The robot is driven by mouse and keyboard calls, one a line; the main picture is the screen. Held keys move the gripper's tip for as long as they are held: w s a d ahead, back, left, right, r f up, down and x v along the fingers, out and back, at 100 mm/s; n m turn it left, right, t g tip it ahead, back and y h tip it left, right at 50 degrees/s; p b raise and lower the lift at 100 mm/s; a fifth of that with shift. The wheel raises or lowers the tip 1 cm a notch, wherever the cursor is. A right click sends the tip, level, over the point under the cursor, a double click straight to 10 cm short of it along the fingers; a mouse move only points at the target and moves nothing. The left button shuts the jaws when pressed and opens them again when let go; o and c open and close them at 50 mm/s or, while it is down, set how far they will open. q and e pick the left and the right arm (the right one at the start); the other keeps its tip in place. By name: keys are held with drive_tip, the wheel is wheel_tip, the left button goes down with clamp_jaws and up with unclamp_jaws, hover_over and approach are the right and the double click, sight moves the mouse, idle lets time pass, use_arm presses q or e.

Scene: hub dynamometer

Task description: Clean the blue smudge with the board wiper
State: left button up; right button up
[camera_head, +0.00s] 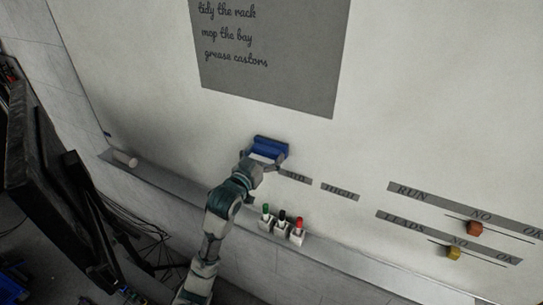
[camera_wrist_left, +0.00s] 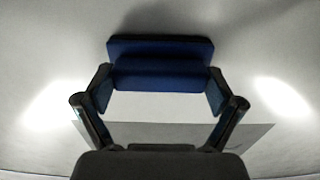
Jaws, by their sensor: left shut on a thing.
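The board wiper (camera_head: 270,144) is a blue block held up at the whiteboard (camera_head: 150,80), above the ledge. My left gripper (camera_head: 265,161) is shut on it. In the left wrist view the blue wiper (camera_wrist_left: 160,50) sits between the two fingertips of the left gripper (camera_wrist_left: 160,95), its far side close to or against the board; I cannot tell if it touches. I see no blue smudge; it may be hidden behind the wiper or the arm. My right gripper is not in view.
A ledge (camera_head: 345,262) runs below the board. Orange (camera_head: 474,228) and yellow (camera_head: 453,252) sliders sit at right. A dark screen (camera_head: 50,170) stands far left.

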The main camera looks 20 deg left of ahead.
use_arm(q)
drive_tip(key=shift+w+a, duration=0.2)
drive_tip(key=shift+a, duration=1.8)
drive_tip(key=shift+w+a, duration=0.15)
drive_tip(key=shift+a, duration=1.8)
drive_tip(key=s, duration=0.6)
drive_tip(key=shift+a, duration=0.15)
drive_tip(key=s, duration=0.3)
drive_tip(key=shift+a, duration=0.15)
